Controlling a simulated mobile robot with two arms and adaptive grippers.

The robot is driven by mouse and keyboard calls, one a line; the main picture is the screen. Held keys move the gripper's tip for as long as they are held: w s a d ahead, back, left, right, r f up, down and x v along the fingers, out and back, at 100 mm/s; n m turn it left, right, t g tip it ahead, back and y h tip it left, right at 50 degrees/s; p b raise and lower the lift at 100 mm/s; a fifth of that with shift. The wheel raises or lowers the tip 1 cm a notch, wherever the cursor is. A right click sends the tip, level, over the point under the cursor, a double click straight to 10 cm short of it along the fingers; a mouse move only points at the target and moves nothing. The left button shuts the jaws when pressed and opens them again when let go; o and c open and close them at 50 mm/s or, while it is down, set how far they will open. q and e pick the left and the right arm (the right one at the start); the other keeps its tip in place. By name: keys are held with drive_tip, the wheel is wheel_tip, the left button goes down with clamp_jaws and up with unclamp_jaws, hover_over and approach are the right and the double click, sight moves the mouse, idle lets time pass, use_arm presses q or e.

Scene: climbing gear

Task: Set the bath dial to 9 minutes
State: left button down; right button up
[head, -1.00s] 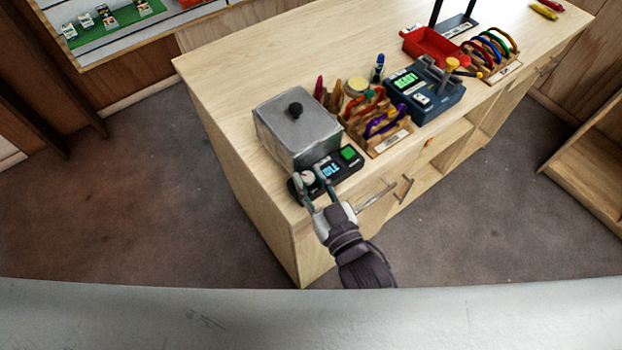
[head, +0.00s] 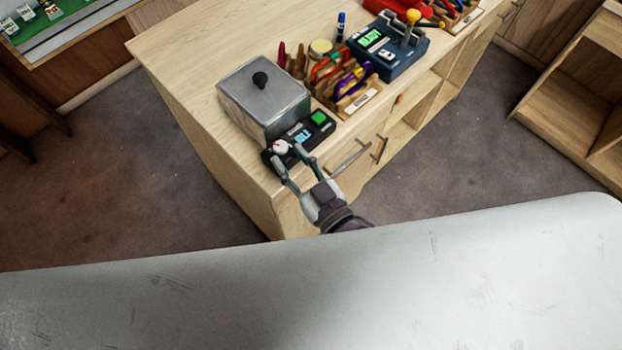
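The bath is a grey metal box (head: 262,104) with a lidded top and a black knob, at the counter's near left corner. A black control panel (head: 318,134) sits along its front, with a green button (head: 318,117), a small blue-lit display (head: 301,136) and a round white dial (head: 281,147). The dial's setting and the display text are too small to read surely. My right gripper (head: 287,157) is open, its two fingers apart just on the near side of the dial. The dial shows uncovered beyond the fingertips; I cannot tell whether they touch it. My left gripper is not in view.
Right of the bath stand a wooden rack (head: 359,101) with coloured gear and a blue device (head: 388,48) with a lit green screen. Drawer handles (head: 379,148) stick out from the counter front near my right arm. A pale surface fills the foreground.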

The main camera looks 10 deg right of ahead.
drive_tip(key=v, duration=0.8)
drive_tip(key=shift+s+d, duration=0.15)
drive_tip(key=shift+s, duration=0.2)
